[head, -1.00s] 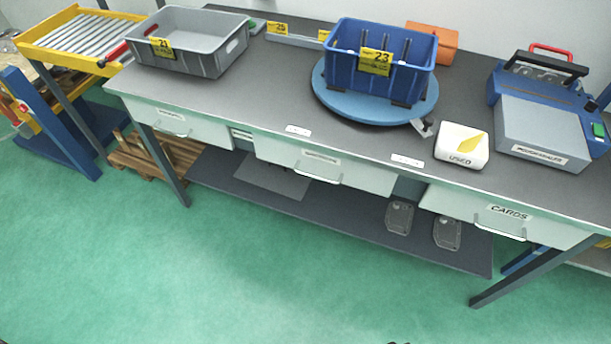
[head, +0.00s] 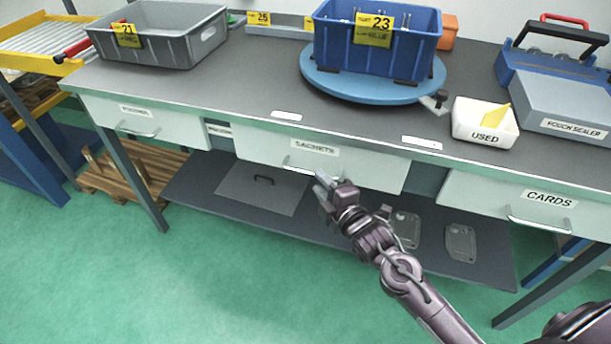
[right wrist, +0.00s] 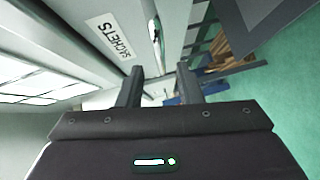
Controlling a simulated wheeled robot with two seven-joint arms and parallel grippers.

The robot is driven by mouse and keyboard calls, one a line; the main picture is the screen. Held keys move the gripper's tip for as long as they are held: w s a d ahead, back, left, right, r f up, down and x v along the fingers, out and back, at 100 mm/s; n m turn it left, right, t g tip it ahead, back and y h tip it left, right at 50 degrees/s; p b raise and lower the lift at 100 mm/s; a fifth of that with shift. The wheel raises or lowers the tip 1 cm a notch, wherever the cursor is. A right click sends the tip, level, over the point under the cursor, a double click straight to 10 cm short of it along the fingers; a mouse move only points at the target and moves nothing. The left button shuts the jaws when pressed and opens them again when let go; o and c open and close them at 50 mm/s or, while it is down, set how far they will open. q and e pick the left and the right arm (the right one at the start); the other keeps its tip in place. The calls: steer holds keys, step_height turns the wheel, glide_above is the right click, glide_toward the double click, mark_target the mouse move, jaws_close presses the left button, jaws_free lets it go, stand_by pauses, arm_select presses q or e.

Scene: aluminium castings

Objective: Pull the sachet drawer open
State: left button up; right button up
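The sachet drawer (head: 262,147) is the middle drawer under the bench, with a white front labelled SACHETS. It looks shut. Its bar handle (head: 298,168) sits low on the front. In the right wrist view the label and drawer front (right wrist: 95,25) lie at upper left, and the handle (right wrist: 154,35) shows ahead, between the lines of the two fingers. My right gripper (head: 322,184) is just in front of and below the handle, at its right end. In the right wrist view the right gripper (right wrist: 160,82) is open with nothing between its fingers. My left gripper is out of view.
A drawer labelled CARDS (head: 530,200) is at right and another drawer (head: 140,118) at left. The bench top carries a blue crate (head: 340,45) on a turntable and a USED box (head: 484,122).

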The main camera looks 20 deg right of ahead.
mark_target(310, 173)
steer(key=x, duration=0.6)
steer(key=shift+s, duration=0.1)
jaws_close()
